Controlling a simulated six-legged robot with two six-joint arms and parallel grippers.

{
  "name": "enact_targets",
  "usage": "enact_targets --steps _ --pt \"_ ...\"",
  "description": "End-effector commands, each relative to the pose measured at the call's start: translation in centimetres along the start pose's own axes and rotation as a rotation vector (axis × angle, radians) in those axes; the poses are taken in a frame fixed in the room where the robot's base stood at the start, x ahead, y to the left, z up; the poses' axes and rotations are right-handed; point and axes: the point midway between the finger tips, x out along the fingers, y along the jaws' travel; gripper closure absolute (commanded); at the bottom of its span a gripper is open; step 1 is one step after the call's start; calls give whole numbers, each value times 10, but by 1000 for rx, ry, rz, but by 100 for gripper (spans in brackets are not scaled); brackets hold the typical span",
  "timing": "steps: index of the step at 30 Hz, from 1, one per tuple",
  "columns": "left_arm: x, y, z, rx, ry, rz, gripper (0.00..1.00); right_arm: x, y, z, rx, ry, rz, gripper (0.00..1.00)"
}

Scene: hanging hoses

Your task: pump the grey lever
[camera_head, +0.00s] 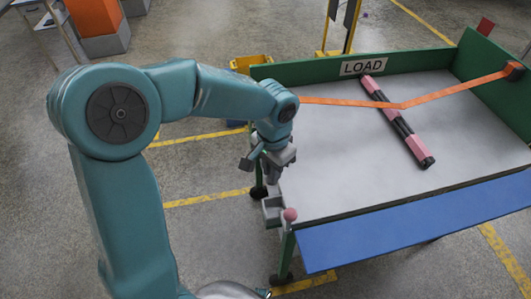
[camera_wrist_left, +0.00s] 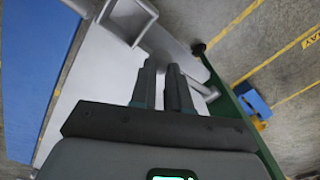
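A grey metal fitting (camera_head: 271,207) sits at the near left corner of the table, by a pinkish ball (camera_head: 290,214). I cannot tell for sure which part is the grey lever. In the left wrist view a grey bar with a square hollow end (camera_wrist_left: 127,20) runs beyond my fingertips. My left gripper (camera_head: 272,163) points down over the table's left edge, above the fitting. In the left wrist view its two fingers (camera_wrist_left: 162,70) stand a narrow gap apart, and I see nothing held between them. My right gripper is not in view.
The table (camera_head: 340,165) has green walls, a LOAD sign (camera_head: 363,66) and a blue front panel (camera_head: 420,222). An orange strap (camera_head: 350,102) crosses a dark and pink bar (camera_head: 405,135) lying on it. Yellow lines mark the floor at left.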

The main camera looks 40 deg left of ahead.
Motion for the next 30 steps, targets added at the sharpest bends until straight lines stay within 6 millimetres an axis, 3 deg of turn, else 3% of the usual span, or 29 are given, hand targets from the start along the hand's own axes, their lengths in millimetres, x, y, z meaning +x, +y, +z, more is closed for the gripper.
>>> enact_targets --steps 3,11,24,30 --pt "-16 0 0 0 0 1 85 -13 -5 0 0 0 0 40" --pt "-20 -2 -1 0 0 1 85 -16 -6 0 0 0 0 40" --pt "-58 -16 -9 -2 -1 1 85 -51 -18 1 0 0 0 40" --pt "-60 -18 -10 0 -1 1 85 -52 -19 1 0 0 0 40"
